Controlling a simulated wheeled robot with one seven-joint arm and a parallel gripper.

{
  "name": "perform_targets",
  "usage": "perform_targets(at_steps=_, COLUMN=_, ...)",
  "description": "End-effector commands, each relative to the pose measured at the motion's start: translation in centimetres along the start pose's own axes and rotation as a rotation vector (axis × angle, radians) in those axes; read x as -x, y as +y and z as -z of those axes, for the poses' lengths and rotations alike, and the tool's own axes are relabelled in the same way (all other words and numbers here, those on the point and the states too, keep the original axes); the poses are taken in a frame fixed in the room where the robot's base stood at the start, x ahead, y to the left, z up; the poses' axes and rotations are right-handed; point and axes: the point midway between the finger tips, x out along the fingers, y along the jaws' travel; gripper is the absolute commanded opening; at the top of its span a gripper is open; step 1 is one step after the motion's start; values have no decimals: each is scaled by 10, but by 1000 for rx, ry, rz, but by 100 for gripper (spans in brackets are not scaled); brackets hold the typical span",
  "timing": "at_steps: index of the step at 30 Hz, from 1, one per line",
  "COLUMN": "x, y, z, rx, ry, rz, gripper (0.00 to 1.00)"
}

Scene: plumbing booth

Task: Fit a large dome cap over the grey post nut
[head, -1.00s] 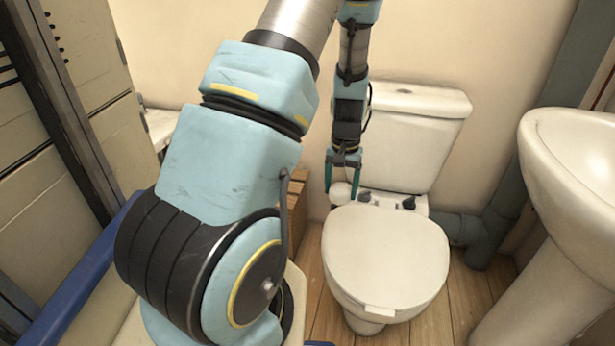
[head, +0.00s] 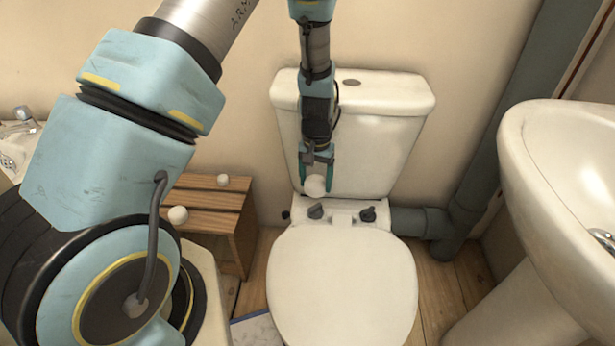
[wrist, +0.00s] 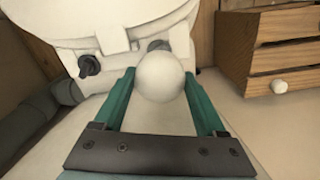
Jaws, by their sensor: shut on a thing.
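My gripper (head: 316,182) is shut on a white dome cap (head: 315,187), held in front of the cistern. The cap also shows as a smooth round top between the green fingers in the wrist view (wrist: 160,77). Two grey post nuts stand on the rear of the toilet pan behind the seat: a left one (head: 316,211) and a darker right one (head: 368,213). The cap is just above the left nut in the head view; a gap cannot be judged. In the wrist view the cap hides part of one nut (wrist: 158,45); the other nut (wrist: 89,66) shows clear at the left.
The closed toilet lid (head: 341,285) and cistern (head: 352,130) bound the nuts. A wooden drawer unit (head: 240,230) stands left, with white round pieces (head: 178,214) at it. A basin (head: 560,190) and grey pipe (head: 440,222) are at the right.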

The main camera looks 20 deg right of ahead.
Motion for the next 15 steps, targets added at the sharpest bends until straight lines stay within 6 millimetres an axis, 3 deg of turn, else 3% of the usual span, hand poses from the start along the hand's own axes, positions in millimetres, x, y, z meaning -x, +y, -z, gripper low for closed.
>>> perform_targets(at_steps=15, x=-31, y=0, z=0, rx=-1, ry=-1, rz=0, gripper=22)
